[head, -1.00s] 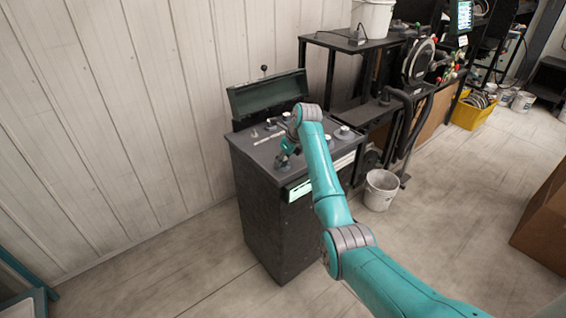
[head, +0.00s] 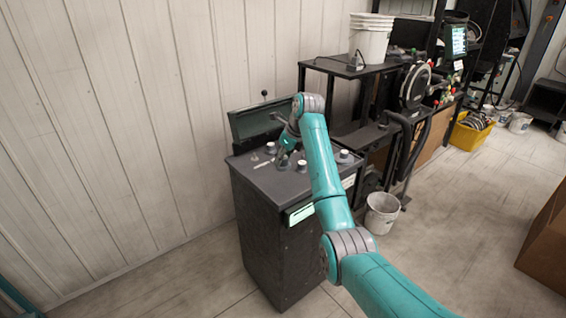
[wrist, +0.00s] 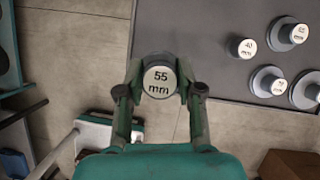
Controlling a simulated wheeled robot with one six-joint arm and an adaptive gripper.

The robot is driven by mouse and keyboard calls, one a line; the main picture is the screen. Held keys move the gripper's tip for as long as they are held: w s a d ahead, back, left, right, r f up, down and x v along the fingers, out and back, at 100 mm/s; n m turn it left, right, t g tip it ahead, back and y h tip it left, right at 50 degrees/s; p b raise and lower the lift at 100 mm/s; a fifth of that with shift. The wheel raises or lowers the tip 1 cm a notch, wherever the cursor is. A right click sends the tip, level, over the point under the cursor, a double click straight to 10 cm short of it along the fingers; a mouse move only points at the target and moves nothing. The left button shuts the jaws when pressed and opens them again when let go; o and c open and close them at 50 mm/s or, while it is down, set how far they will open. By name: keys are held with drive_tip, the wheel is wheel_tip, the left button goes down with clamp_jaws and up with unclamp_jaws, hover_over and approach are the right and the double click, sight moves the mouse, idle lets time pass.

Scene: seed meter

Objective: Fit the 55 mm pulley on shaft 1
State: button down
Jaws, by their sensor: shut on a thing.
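The 55 mm pulley (wrist: 160,80) is a round disc with a white labelled face. My gripper (wrist: 162,90) is shut on it, one finger on each side. In the wrist view the pulley overlaps the edge of the dark cabinet top (wrist: 190,35). Pale-capped round pieces stand on the top, including a 45 mm one (wrist: 299,33). I cannot tell which place is shaft 1.
A raised dark green lid (head: 250,124) stands at the back of the cabinet. A black rack with a white bucket (head: 371,40) is at the right. Another bucket (head: 382,212) stands on the floor beside the cabinet.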

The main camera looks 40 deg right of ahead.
drive_tip(key=shift+r, duration=1.7)
